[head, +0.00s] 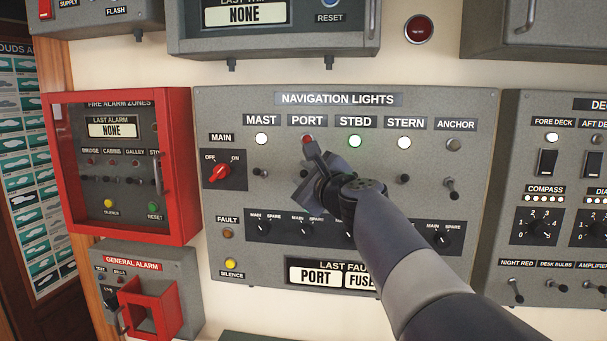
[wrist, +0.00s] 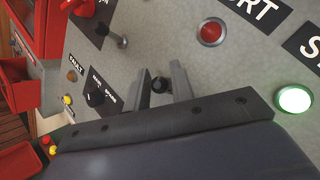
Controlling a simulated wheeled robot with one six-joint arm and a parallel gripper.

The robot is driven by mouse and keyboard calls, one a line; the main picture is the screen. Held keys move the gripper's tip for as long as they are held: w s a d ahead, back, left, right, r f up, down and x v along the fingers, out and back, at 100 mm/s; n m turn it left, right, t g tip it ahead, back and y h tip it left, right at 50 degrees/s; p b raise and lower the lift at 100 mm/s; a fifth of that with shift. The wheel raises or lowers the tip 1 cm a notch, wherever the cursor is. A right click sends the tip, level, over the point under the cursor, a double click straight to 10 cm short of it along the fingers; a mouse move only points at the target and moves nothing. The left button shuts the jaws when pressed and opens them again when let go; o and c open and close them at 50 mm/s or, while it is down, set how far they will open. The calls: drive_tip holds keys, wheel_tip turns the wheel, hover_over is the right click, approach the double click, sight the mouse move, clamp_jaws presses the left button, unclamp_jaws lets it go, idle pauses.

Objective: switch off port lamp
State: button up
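The navigation lights panel (head: 345,98) fills the middle of the head view. The port lamp (head: 308,139), under the PORT label, is dull red there. It is a redder disc in the wrist view (wrist: 211,32), with no strong glow. My gripper (head: 314,165) is at the panel below the port lamp and hides the port switch in the head view. In the wrist view its two fingers (wrist: 162,84) stand apart. A dark round tip (wrist: 160,84), which looks like the port switch, shows between them. I cannot tell whether either finger touches it.
The mast lamp (head: 261,139), starboard lamp (head: 355,141) and stern lamp (head: 404,142) glow. The anchor lamp (head: 453,144) is dark. The mast switch (head: 260,173) and stern switch (head: 404,179) flank my gripper. The red main knob (head: 219,172) is at left; selector knobs (head: 304,230) sit below.

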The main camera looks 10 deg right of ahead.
clamp_jaws()
drive_tip(key=shift+f+b, duration=0.25)
drive_tip(key=shift+b, duration=0.4)
drive_tip(key=shift+f+t+b, duration=0.25)
drive_tip(key=shift+t+b, duration=0.05)
drive_tip(key=shift+b, duration=0.85)
drive_tip(key=n+b, duration=0.1)
drive_tip(key=b, duration=0.3)
drive_tip(key=shift+s+f+t+b, duration=0.1)
drive_tip(key=shift+f+t+b, duration=0.25)
drive_tip(key=shift+t+b, duration=0.05)
drive_tip(key=f+n+t+y+b, duration=0.1)
drive_tip(key=n+b, duration=0.1)
drive_tip(key=b, duration=0.7)
drive_tip(key=n+t+y+b, duration=0.2)
drive_tip(key=b, duration=0.8)
drive_tip(key=shift+f, duration=0.4)
drive_tip(key=shift+n+t+y+b, duration=0.3)
drive_tip(key=shift+n+y+b, duration=0.15)
drive_tip(key=shift+b, duration=0.55)
drive_tip(key=shift+r+n+y+b, duration=0.2)
drive_tip(key=shift+n+b, duration=0.35)
drive_tip(key=shift+b, duration=0.4)
